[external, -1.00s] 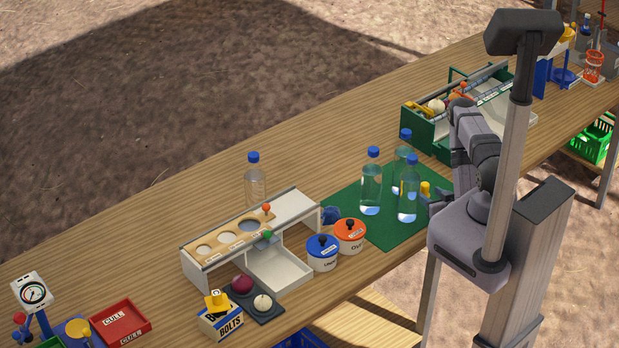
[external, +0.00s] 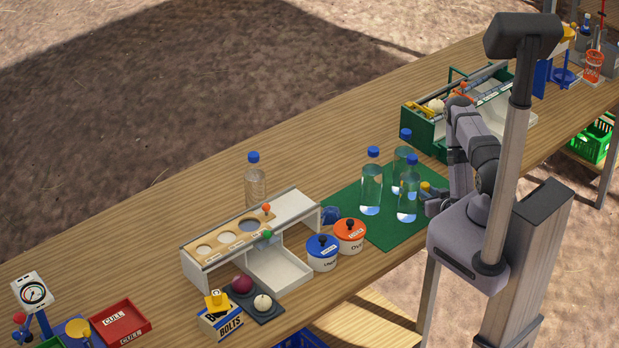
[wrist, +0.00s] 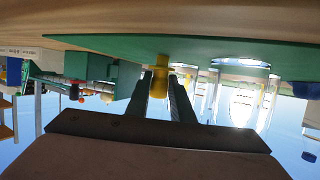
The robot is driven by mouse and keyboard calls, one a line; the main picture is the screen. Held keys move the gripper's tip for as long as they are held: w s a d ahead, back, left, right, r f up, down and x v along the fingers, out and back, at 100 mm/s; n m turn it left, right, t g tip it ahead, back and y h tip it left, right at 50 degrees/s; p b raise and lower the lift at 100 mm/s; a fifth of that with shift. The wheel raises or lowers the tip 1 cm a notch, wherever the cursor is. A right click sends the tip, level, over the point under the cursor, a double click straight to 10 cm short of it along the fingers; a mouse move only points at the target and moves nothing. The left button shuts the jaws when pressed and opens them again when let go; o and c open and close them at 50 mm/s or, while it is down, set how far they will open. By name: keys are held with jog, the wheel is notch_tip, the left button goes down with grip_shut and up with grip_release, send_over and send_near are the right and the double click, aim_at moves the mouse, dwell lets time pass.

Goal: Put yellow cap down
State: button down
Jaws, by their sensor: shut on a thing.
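The yellow cap (external: 426,187) is held at the tips of my gripper (external: 431,195), beside the bottles at the right part of the green mat (external: 385,232). In the wrist view, which looks upside down, the yellow cap (wrist: 160,76) sits between my two dark fingers (wrist: 160,92), which are shut on it. The mat (wrist: 110,46) lies right by the cap there. I cannot tell if the cap touches the mat.
Clear bottles with blue caps (external: 372,182) (external: 408,192) stand on the mat, one close to my gripper. A green toolbox (external: 425,135) is behind. Blue and orange lidded pots (external: 322,255) (external: 349,236) stand left. The mat's front part is clear.

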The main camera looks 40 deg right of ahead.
aim_at(427, 185)
jog(key=shift+r, duration=0.1)
notch_tip(427, 185, up, 10)
jog(key=p, duration=0.2)
dwell(0.6)
jog(key=shift+w+d+r, duration=0.2)
jog(key=shift+w+d, duration=0.1)
jog(key=shift+w, duration=0.15)
jog(key=w+d+r+n+y+p, duration=0.1)
jog(key=w+d+r+p, duration=0.1)
jog(key=w+r, duration=0.95)
jog(key=w+d+r+n+y+p, duration=0.1)
jog(key=w+d+r+p, duration=0.1)
jog(key=w+r, duration=0.9)
jog(key=w+a+f+n+y+b, duration=0.5)
jog(key=f+b, duration=0.5)
jog(key=b, duration=0.6)
jog(key=w+d+f+n+y+b, duration=0.1)
jog(key=d+f+b, duration=0.1)
jog(key=f+b, duration=0.4)
jog(key=w+d+f+n+y+b, duration=0.1)
jog(key=d+f+y+b, duration=0.1)
jog(key=f+b, duration=0.5)
jog(key=shift+w+d+y, duration=0.2)
jog(key=shift+w+y, duration=0.1)
